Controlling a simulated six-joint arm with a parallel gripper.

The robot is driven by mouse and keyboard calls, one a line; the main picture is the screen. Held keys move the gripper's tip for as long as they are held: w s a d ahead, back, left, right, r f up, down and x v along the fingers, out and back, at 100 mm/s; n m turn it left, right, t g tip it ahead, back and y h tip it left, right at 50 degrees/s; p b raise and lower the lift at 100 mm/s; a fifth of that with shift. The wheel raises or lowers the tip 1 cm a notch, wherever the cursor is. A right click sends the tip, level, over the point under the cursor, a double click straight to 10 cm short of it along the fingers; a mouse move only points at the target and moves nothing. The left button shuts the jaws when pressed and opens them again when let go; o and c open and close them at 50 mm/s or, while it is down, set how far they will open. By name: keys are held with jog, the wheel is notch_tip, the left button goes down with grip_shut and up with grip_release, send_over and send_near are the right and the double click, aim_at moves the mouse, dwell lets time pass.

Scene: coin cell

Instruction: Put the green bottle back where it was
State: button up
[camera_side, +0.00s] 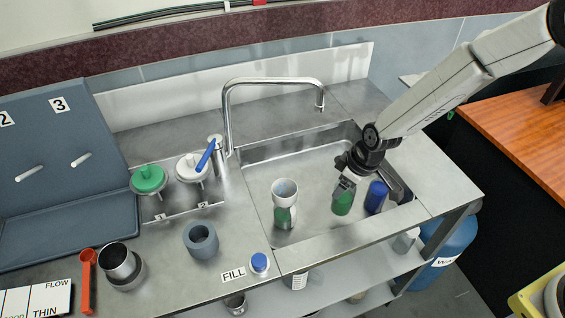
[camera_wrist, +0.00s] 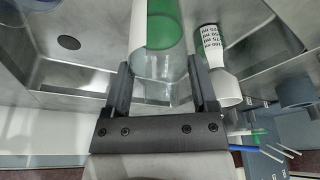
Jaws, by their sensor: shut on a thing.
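The green bottle (camera_side: 343,200) is between the fingers of my gripper (camera_side: 347,182), in or just above the sink at its right part. In the wrist view the bottle shows as a clear cylinder with a green band (camera_wrist: 163,28), and my gripper (camera_wrist: 160,85) is shut on it, one dark finger on each side. Its lower end is cut off by the wrist picture's edge. I cannot tell whether it touches the sink floor.
A blue bottle (camera_side: 376,197) stands close to the right of the green bottle. The faucet (camera_side: 275,82) arches over the sink's back left. Clear sink floor lies between cup and gripper.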

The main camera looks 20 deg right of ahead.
aim_at(355, 190)
jog(key=shift+w+f, duration=0.2)
jog(key=shift+w+a+f, duration=0.15)
jog(key=shift+w+f, duration=0.05)
jog(key=shift+f, duration=1.6)
jog(key=shift+f, duration=0.1)
jog(key=o, duration=1.3)
jog(key=shift+v, duration=6.15)
